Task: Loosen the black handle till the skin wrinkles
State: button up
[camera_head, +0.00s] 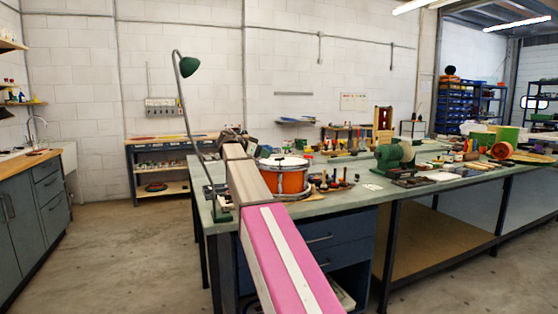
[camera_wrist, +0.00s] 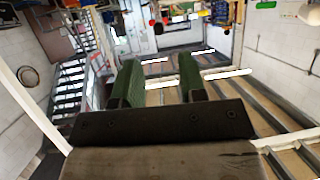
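An orange drum (camera_head: 291,183) with a pale skin (camera_head: 283,163) and metal rims stands on the green-topped bench, just right of my arm, which covers its left edge. I cannot pick out the black handle for sure or see whether the skin is wrinkled; the drum is too small in view. My gripper's two green fingers (camera_wrist: 159,82) are apart with nothing between them in the wrist view. That view faces the room, tilted, and shows no drum. In the head view my arm's far end is left of and behind the drum, apart from it.
The bench top (camera_head: 377,197) holds several small upright tools (camera_head: 333,182) right of the drum and a green grinder-like machine (camera_head: 394,156) beyond. A green lamp (camera_head: 188,66) rises at the bench's left end. Open floor (camera_head: 110,236) lies left, before a grey cabinet (camera_head: 30,210).

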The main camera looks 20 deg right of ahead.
aim_at(280, 159)
jog(key=x, duration=0.8)
jog(key=shift+d+f, duration=0.25)
jog(key=shift+d, duration=0.1)
grip_shut()
